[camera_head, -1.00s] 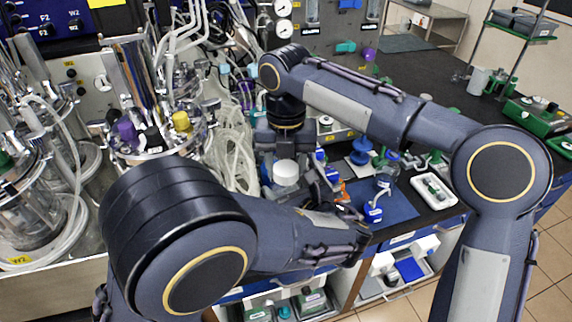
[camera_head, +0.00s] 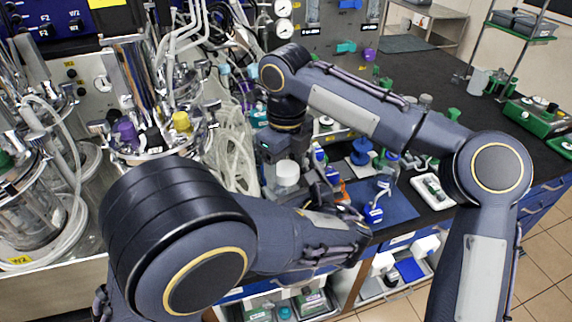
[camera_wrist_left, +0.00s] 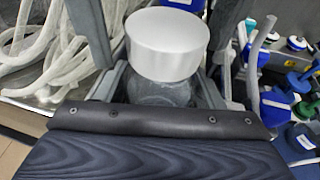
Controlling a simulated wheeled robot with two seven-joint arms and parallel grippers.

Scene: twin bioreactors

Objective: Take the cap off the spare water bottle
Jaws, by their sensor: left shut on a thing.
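The spare water bottle (camera_wrist_left: 160,92) is clear and upright, with a wide white cap (camera_wrist_left: 166,44) on top. My left gripper (camera_wrist_left: 163,82) is shut around the bottle below the cap, one finger on each side. In the head view the white cap (camera_head: 287,172) shows near the middle, and most of the bottle is hidden behind my left arm. My right gripper (camera_head: 285,147) points down just above and behind the cap. Its fingertips are not clear, so I cannot tell whether they touch the cap.
Glass vessels with tubing (camera_head: 230,140) stand close on the left. A blue mat (camera_head: 400,207) with small bottles and a white tray (camera_head: 433,191) lie to the right on the dark bench (camera_head: 440,90).

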